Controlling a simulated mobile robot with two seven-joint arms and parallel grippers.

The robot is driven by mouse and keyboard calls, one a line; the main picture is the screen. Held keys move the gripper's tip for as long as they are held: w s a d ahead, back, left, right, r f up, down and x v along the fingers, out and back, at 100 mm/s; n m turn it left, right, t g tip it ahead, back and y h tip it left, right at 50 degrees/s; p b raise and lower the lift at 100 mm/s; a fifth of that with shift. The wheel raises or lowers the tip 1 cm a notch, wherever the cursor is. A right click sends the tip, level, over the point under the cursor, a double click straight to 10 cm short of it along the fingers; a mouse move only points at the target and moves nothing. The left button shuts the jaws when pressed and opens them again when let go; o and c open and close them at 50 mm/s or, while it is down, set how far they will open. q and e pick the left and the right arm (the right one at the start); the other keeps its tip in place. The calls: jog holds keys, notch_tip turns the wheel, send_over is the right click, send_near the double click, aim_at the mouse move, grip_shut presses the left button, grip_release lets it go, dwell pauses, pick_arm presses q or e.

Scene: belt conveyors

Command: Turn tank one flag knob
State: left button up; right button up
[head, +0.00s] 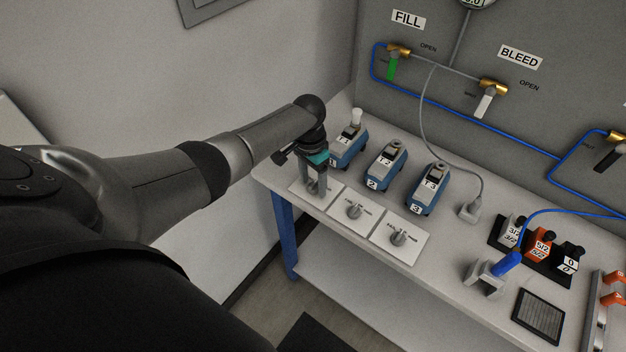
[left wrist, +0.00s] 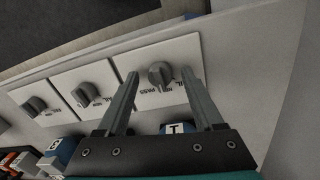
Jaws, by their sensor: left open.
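The tank one flag knob (left wrist: 160,75) is a grey round knob with a raised grip on a white plate (left wrist: 222,62) with PASS lettering in the left wrist view. My left gripper (left wrist: 160,73) is open, its two fingers on either side of the knob with a gap to each; no contact shows. In the head view my left gripper (head: 316,190) points down over the leftmost plate (head: 299,188) and mostly hides its knob. The blue unit marked 1 (head: 347,147) stands behind it. My right gripper is not in view.
Two like knobs (head: 354,211) (head: 398,239) sit on neighbouring plates to the right. Blue units 2 (head: 383,167) and 3 (head: 427,190) stand behind them. A grey cable (head: 465,170) and coloured blocks (head: 541,245) lie farther right. The bench's front strip is clear.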

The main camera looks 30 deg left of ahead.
aim_at(311, 184)
pick_arm(q)
jog(key=shift+r, duration=0.1)
jog(key=shift+r, duration=0.35)
notch_tip(311, 184, up, 14)
jog(key=a+p, duration=0.1)
jog(key=p, duration=0.1)
jog(key=shift+w+r, duration=0.15)
jog(key=shift+r, duration=0.05)
jog(key=shift+f, duration=0.1)
